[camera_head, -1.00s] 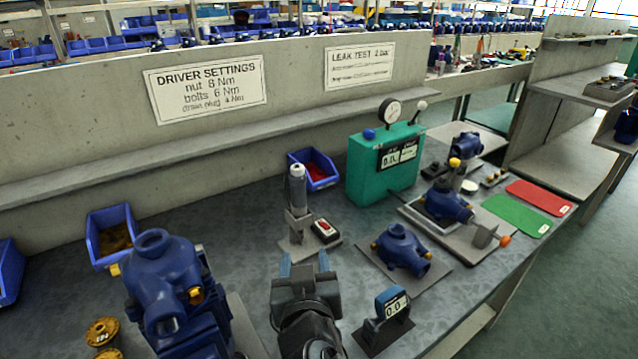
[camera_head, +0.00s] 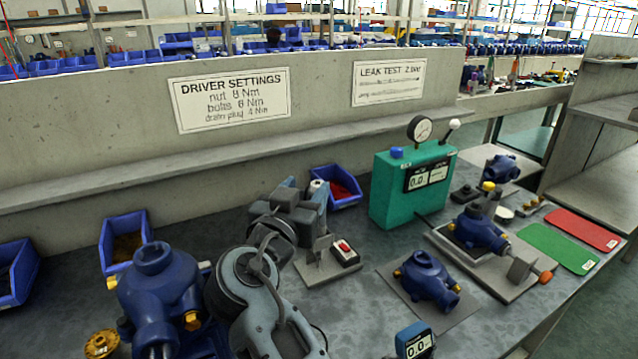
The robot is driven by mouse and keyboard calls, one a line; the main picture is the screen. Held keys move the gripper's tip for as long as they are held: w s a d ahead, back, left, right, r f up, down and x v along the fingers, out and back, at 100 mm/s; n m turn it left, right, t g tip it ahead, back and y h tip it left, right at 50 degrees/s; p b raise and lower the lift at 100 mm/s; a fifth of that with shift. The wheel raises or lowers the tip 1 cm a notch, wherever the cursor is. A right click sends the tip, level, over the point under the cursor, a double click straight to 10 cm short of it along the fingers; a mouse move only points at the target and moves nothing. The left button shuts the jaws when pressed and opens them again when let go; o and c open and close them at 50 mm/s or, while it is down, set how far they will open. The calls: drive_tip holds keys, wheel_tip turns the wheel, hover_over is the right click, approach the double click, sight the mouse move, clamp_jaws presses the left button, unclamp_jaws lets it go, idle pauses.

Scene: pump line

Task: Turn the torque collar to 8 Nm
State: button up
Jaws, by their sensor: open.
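The driver (camera_head: 317,184) stands upright in its holder (camera_head: 322,262), and mostly its pale top shows. My gripper (camera_head: 303,190) is at the driver, its blue-grey fingers open near the driver's upper part. My gripper and arm hide most of the driver's body. The torque collar and its marks cannot be made out, and I cannot tell whether a finger touches it. The settings sign (camera_head: 230,99) on the wall seems to read nut 8 Nm, bolts 6 Nm, drain plug 4 Nm.
A red-buttoned box (camera_head: 345,252) sits right beside the holder. A blue bin (camera_head: 340,186) is close behind. The green leak tester (camera_head: 412,185) stands to the right. A blue pump (camera_head: 155,290) is at front left, and another pump body (camera_head: 428,280) lies at right.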

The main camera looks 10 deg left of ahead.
sight(316, 187)
drive_tip(key=w, duration=0.2)
drive_tip(key=w+d+f, duration=0.1)
drive_tip(key=w, duration=0.2)
drive_tip(key=w+f, duration=0.1)
drive_tip(key=w, duration=0.1)
drive_tip(key=shift+w+d+f+p, duration=0.15)
drive_tip(key=shift+d+f+p, duration=0.05)
drive_tip(key=shift+p, duration=0.2)
drive_tip(key=shift+c, duration=0.4)
drive_tip(key=c, duration=0.9)
